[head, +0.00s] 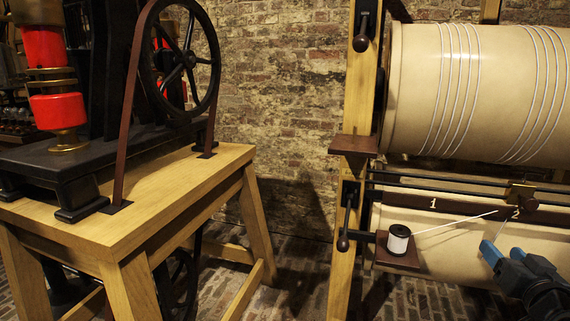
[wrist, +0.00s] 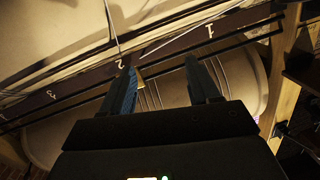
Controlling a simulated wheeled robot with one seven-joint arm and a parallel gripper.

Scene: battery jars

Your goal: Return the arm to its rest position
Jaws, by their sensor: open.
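My gripper (head: 488,252) shows at the lower right of the head view, in front of the lower cream drum. Its blue fingertips point up and left, towards the dark numbered rail (head: 470,210). In the wrist view my gripper (wrist: 160,75) has its two fingers wide apart with nothing held between them. The rail (wrist: 165,62) with its numbers and a small brass piece (wrist: 140,80) lie beyond the fingers. I cannot tell whether a finger touches the brass piece.
A white thread spool (head: 398,240) stands on a small brown shelf, and its thread runs to the rail. A wooden post (head: 345,255) with crank handles stands left of the drums. A wooden table (head: 150,215) bears a machine at left. Open floor lies between.

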